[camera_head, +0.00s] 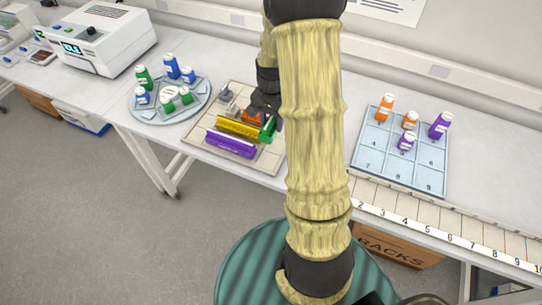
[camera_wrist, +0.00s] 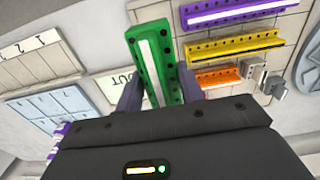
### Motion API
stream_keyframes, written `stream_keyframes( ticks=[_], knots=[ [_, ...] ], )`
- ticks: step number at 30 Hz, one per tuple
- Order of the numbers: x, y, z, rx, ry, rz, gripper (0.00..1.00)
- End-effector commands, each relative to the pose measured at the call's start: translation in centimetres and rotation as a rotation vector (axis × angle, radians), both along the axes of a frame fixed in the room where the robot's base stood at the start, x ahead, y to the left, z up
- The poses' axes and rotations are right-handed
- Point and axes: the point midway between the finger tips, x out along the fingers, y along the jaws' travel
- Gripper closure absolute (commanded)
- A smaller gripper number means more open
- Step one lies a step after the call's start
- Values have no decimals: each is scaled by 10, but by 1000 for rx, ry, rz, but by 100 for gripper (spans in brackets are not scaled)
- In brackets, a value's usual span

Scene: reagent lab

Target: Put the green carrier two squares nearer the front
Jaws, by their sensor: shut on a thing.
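The green carrier (camera_head: 268,131) is a long green bar with a white strip, at the right of the beige squared board (camera_head: 268,163), partly hidden by my arm in the head view. In the wrist view the green carrier (camera_wrist: 148,50) stands between the two fingers of my gripper (camera_wrist: 158,88), which is shut on it. In the head view my gripper (camera_head: 265,106) is dark and partly covered. I cannot tell whether the carrier touches the board.
On the board lie a purple carrier (camera_head: 231,144), a yellow carrier (camera_head: 240,127) and an orange carrier (camera_head: 251,116), left of the green one, with small grey pieces (camera_head: 226,94) behind. A round bottle tray (camera_head: 135,107) stands left; a blue numbered rack (camera_head: 375,170) stands right.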

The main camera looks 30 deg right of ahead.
Motion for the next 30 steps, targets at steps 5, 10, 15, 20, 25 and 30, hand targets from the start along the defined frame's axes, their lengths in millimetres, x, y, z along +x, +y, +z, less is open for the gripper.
stream_keyframes(
  ticks=[5, 10, 15, 20, 25, 30],
  knots=[
    [0, -1, -23, 0, 0, -2, 88],
    [0, -1, -21, 0, 0, -4, 88],
    [0, -1, -21, 0, 0, -4, 88],
    [-1, -1, -32, 1, 4, -3, 88],
    [-1, -1, -59, 1, 5, -5, 88],
    [-1, -2, -78, 0, 1, -4, 88]
  ],
)
